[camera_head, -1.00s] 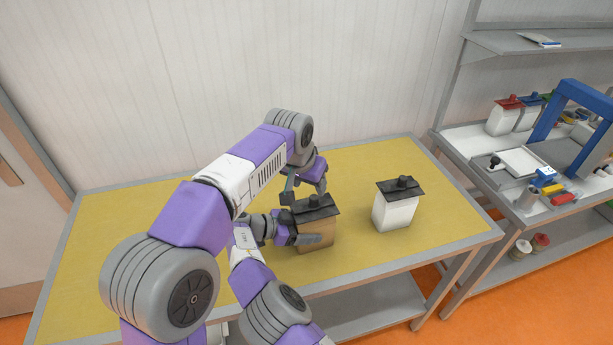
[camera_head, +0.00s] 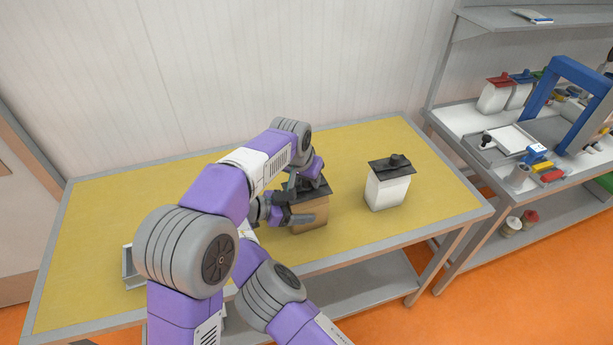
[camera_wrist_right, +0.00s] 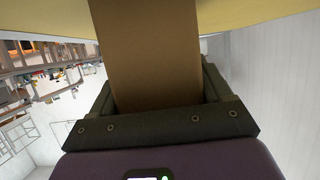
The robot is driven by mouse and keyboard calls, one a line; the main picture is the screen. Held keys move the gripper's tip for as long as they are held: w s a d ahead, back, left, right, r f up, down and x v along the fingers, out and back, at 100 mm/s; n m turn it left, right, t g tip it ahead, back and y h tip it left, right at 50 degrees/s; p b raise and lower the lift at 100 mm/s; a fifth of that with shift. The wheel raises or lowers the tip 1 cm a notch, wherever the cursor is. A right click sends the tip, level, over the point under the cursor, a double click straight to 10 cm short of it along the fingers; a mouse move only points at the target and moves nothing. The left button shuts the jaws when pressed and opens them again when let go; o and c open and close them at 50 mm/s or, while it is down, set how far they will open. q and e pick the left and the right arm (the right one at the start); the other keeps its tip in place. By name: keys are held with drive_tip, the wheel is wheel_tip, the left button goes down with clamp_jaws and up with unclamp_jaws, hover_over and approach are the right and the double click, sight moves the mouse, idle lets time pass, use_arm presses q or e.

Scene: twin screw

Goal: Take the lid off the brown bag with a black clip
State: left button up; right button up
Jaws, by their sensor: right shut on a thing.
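The brown bag (camera_head: 311,216) stands upright on the yellow table, with a dark flat lid or clip (camera_head: 319,192) on top. My right gripper (camera_head: 294,218) is shut on the bag's body from the left. In the right wrist view the brown bag (camera_wrist_right: 155,55) fills the space between the dark fingers. My left gripper (camera_head: 303,184) is above the bag, at the lid's knob. The left arm and fingers hide the knob, so I cannot tell whether the jaws are closed on it.
A white bag (camera_head: 387,191) with a black lid (camera_head: 391,164) stands to the right on the yellow table (camera_head: 350,240). A grey tray (camera_head: 128,268) is partly hidden at the table's left front. A shelf unit (camera_head: 470,140) with several bags and a blue frame (camera_head: 580,75) stands at the right.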

use_arm(q)
clamp_jaws()
drive_tip(key=shift+r, duration=0.15)
idle(0.4)
drive_tip(key=shift+r, duration=0.95)
drive_tip(key=shift+r, duration=2.05)
